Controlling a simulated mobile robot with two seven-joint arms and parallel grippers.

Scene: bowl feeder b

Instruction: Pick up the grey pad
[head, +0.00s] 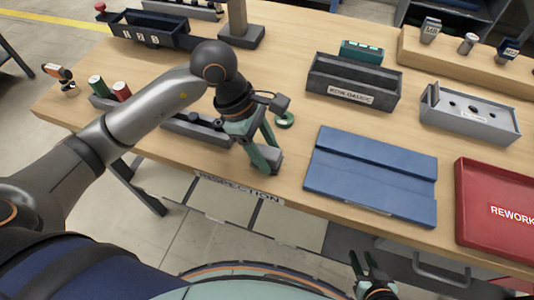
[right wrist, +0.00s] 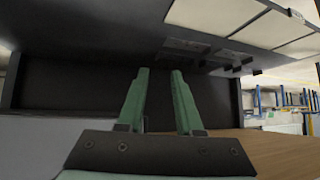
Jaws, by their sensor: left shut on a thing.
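The grey pad (head: 272,155) is a small grey block at the front edge of the wooden bench, left of the blue mat. My left gripper (head: 264,150) reaches down over it, with its green fingers shut on it. The fingers hide part of the pad, and I cannot tell whether it touches the bench top. My right gripper (head: 361,257) is low in front of the bench in the head view. In the right wrist view its two green fingers (right wrist: 160,75) stand apart with nothing between them.
The blue mat (head: 370,172) lies right of my left gripper, with a red rework tray (head: 500,240) beyond it. A dark grey gauge box (head: 353,88) and a light grey fixture (head: 468,115) stand behind. A green round part (head: 284,120) lies close behind the left gripper.

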